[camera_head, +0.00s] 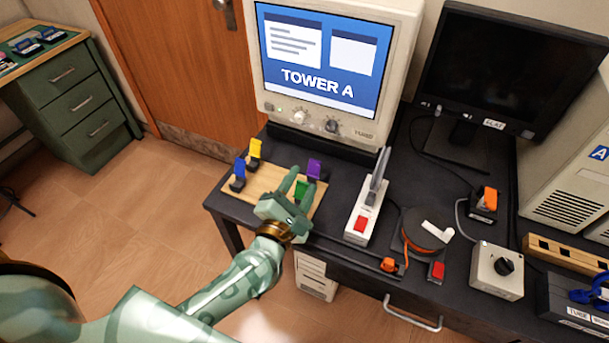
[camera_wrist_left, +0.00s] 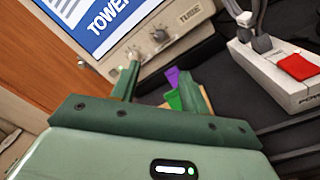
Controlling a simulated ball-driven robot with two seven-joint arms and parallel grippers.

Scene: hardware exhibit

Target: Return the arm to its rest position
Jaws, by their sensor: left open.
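My left arm reaches in from the lower left in the head view. Its green left gripper (camera_head: 288,183) is over the wooden board (camera_head: 262,180) at the left end of the black desk. The jaws are open, with a gap between the fingers. In the left wrist view the two fingers (camera_wrist_left: 157,85) stand apart. A green piece (camera_head: 304,189) and a purple piece (camera_head: 314,169) show close to the fingers; the wrist view shows the green piece (camera_wrist_left: 173,99) and purple piece (camera_wrist_left: 172,77) beyond the gap. My right gripper is not in view.
Blue (camera_head: 239,168) and yellow (camera_head: 255,148) pieces stand on the board's left part. A monitor reading TOWER A (camera_head: 325,60) stands behind. A white power strip (camera_head: 362,215), an orange-and-black reel (camera_head: 424,232) and a grey knob box (camera_head: 497,270) lie to the right. Open floor is at left.

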